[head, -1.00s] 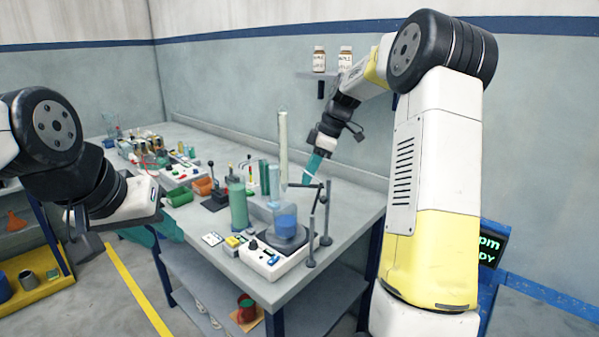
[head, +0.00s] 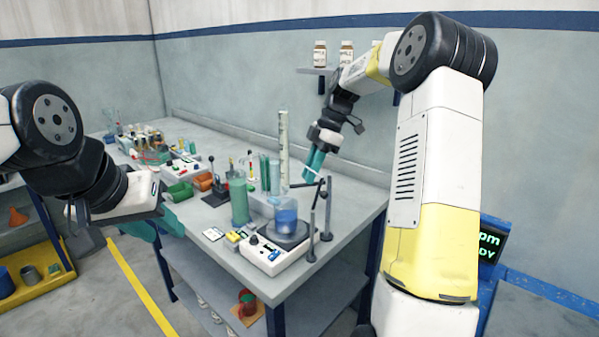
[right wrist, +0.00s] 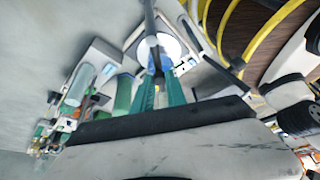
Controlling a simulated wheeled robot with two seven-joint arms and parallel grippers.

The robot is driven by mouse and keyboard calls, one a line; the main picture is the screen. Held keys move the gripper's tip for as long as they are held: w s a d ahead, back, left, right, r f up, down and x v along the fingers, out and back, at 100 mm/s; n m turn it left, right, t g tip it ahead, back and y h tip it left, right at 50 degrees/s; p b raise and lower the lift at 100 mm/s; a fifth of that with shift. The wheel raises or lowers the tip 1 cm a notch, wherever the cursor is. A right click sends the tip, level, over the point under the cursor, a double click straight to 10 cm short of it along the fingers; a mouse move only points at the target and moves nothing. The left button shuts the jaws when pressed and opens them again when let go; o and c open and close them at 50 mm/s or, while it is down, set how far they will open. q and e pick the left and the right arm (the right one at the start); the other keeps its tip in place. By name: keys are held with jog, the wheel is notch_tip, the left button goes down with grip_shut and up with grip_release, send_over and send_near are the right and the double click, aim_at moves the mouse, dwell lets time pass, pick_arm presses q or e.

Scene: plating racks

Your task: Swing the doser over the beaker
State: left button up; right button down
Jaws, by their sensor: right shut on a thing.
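The beaker (head: 286,219) holds blue liquid and stands on a white hotplate (head: 266,256) at the bench's near corner. Two thin dark posts (head: 327,218) stand at the hotplate's right, with a short dark arm (head: 322,187) at their top, which looks like part of the doser. My right gripper (head: 308,178) is shut at this arm, behind and above the beaker; the gripped part is mostly hidden by the fingers. In the right wrist view the teal fingers (right wrist: 159,75) close together on a thin piece. My left gripper (head: 168,230) hangs left of the bench, its opening unclear.
A tall clear cylinder (head: 284,150) and a green cylinder (head: 239,204) stand close behind and left of the beaker. Several small items crowd the bench's far left. A wall shelf (head: 318,71) with bottles is behind my right arm. The bench's right back strip is clear.

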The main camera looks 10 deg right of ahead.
jog(key=shift+d, duration=0.1)
jog(key=c, duration=1.3)
grip_release()
jog(key=shift+c, duration=0.2)
jog(key=shift+r, duration=0.1)
jog(key=v, duration=0.7)
jog(key=shift+r, duration=0.35)
jog(key=shift+d, duration=0.1)
